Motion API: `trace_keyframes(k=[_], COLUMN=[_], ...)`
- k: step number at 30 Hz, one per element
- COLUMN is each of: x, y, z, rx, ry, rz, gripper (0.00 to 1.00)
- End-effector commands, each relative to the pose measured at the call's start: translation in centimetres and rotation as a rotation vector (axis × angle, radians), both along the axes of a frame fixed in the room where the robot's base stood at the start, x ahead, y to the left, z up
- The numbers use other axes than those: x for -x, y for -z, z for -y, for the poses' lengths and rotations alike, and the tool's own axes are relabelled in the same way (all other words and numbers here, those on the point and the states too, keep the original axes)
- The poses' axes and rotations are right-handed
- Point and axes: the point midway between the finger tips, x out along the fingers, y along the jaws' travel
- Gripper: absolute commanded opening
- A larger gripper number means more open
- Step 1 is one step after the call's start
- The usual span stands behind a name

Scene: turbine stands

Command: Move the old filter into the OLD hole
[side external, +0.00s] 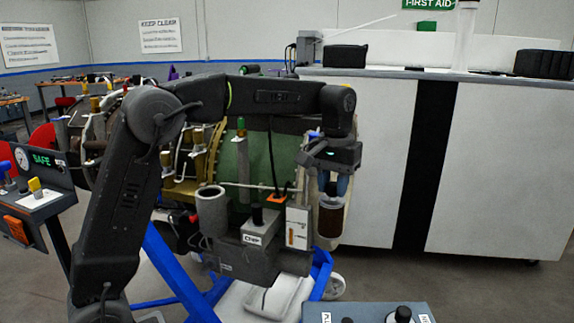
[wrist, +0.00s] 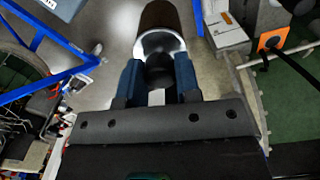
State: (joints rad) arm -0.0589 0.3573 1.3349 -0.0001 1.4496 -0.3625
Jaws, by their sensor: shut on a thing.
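The old filter, a brown cylinder (side external: 330,218) with a light rim, hangs upright below my gripper (side external: 334,186) in the side view. In the wrist view, my gripper's blue fingers (wrist: 159,78) are shut on the black knob on top of the filter (wrist: 158,16). The filter is in the air in front of the engine's right end. A grey-blue box (side external: 370,313) with two labels and a black knob shows at the bottom edge of the side view. It is cut off, its labels are not readable, and I cannot make out the OLD hole.
A box labelled CHIP (side external: 258,238) with a black knob and an open grey cylinder (side external: 211,212) stand left of the filter. A blue frame (side external: 170,270) runs below the engine. The floor (side external: 450,285) at the right is clear before the white cabinet (side external: 500,170).

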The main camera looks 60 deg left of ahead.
Motion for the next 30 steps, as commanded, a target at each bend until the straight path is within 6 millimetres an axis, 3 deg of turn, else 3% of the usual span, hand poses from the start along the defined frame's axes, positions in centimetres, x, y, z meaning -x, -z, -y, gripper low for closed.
trace_keyframes(k=[1, 9, 15, 21, 30], x=[-0.4, 0.1, 2.2, 3.8, 4.3], y=[0.3, 2.0, 3.0, 3.6, 5.1], z=[2.7, 15.3, 23.1, 27.2, 28.0], rx=[0.0, 0.0, 0.0, 0.0, 0.0], ry=[0.066, 0.37, 0.554, 0.655, 0.677], rz=[0.0, 0.0, 0.0, 0.001, -0.001], gripper=[0.0, 0.0, 0.0, 0.0, 0.0])
